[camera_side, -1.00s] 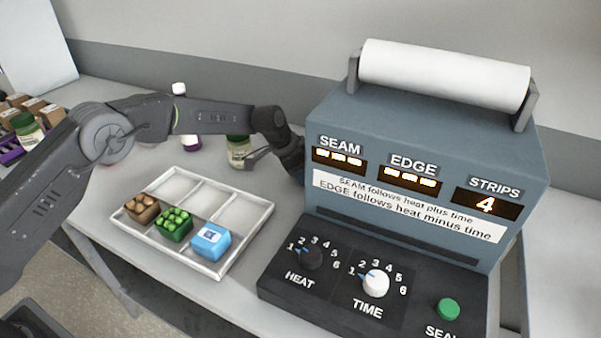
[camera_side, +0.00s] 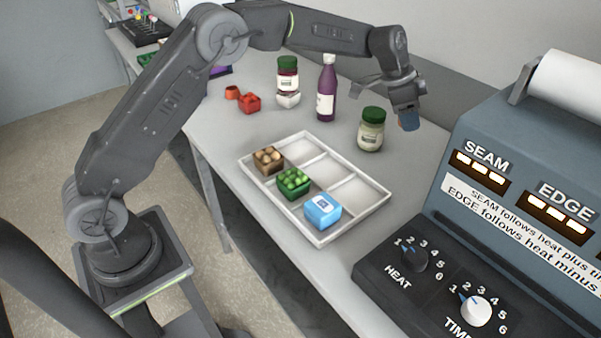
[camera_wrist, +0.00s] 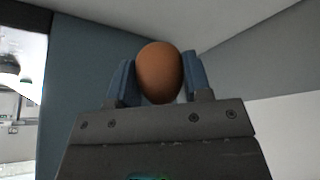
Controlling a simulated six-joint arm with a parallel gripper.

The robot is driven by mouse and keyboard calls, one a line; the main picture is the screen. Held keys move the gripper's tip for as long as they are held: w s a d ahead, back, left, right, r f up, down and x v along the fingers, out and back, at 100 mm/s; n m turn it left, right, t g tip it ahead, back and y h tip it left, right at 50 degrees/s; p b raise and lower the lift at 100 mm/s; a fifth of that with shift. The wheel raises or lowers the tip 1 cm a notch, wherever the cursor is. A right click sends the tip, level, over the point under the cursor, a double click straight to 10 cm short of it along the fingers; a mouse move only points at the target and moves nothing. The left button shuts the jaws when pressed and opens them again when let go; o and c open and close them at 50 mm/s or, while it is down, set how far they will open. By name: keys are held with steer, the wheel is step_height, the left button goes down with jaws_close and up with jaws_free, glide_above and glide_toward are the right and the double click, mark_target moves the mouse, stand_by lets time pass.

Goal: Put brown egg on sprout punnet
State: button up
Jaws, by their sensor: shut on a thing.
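My gripper (camera_side: 407,118) is raised above the bench, right of and higher than the green-lidded jar. In the wrist view, the brown egg (camera_wrist: 159,73) sits between the two blue fingertips of my gripper (camera_wrist: 159,84), which is shut on it. In the side view the fingers mostly hide the egg. The sprout punnet (camera_side: 293,182), a green box of round green sprouts, stands in the front row of the white tray (camera_side: 352,228), between a brown punnet (camera_side: 268,160) and a blue box (camera_side: 323,209). My gripper is well apart from it, behind and to the right.
The tray's back row of compartments is empty. Behind it stand a green-lidded jar (camera_side: 370,130), a purple bottle (camera_side: 326,88) and a dark red jar (camera_side: 287,80). Small red items (camera_side: 249,103) lie farther left. The sealing machine (camera_side: 545,190) stands to the right.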

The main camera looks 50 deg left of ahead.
steer(key=s+a+r+m, duration=0.1)
steer(key=s+a+r, duration=0.2)
steer(key=s+a, duration=0.65)
steer(key=s+a+r, duration=0.2)
steer(key=s+a, duration=0.7)
steer(key=s, duration=0.2)
steer(key=s+a+f, duration=0.1)
steer(key=s, duration=0.8)
glide_above(299, 177)
steer(key=s+a, duration=0.1)
steer(key=shift+m+g, duration=0.3)
step_height(299, 177, down, 7)
steer(key=shift+a, duration=0.1)
steer(key=shift+f, duration=2.05)
steer(key=shift+f, duration=0.1)
steer(key=o, duration=0.7)
steer(key=shift+o, duration=0.2)
